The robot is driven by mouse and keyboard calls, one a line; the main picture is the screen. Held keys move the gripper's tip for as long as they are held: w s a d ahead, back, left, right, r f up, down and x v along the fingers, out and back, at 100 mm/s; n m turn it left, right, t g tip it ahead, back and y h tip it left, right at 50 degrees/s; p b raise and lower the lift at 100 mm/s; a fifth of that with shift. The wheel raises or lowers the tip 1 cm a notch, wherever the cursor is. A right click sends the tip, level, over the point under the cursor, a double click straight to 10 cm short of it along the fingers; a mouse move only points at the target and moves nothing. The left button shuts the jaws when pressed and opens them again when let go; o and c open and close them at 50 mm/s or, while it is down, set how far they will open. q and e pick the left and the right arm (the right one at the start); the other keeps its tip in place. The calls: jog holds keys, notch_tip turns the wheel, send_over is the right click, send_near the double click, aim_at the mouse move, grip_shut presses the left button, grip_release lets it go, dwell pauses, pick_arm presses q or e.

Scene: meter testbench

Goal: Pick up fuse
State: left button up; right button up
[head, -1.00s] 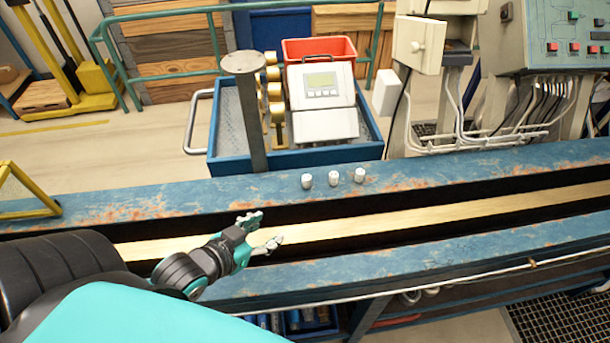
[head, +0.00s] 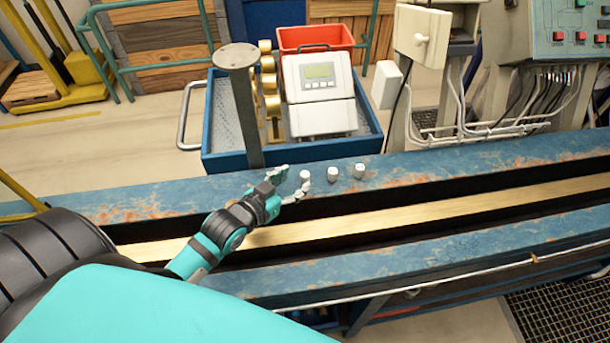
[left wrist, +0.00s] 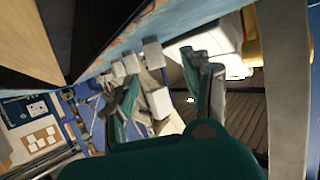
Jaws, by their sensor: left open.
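Three small white cylindrical fuses stand in a row on the rusty blue beam: the left one (head: 305,176), the middle one (head: 332,173) and the right one (head: 360,171). My left gripper (head: 293,181) is open, with its fingertips at the left fuse, one on its far side and one on its near side. I cannot tell whether they touch it. In the left wrist view the open fingers (left wrist: 165,95) show, with small white fuses (left wrist: 153,53) near the beam beyond them. My right gripper is not in view.
A post with a round top (head: 235,57) stands close behind my left gripper. A blue cart (head: 375,135) behind the beam holds a white meter (head: 320,90) and a red bin (head: 316,38). The beam (head: 450,160) right of the fuses is clear.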

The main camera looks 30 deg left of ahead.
aim_at(303, 177)
pick_arm(q)
jog(key=shift+w+d, duration=0.1)
jog(key=shift+w, duration=0.1)
jog(key=p+x, duration=0.1)
jog(key=x, duration=0.3)
jog(key=shift+w+d+f+p, duration=0.15)
jog(key=shift+w+d+p, duration=0.1)
jog(key=shift+p, duration=0.1)
jog(key=shift+w+f, duration=0.15)
jog(key=shift+c, duration=0.8)
grip_shut()
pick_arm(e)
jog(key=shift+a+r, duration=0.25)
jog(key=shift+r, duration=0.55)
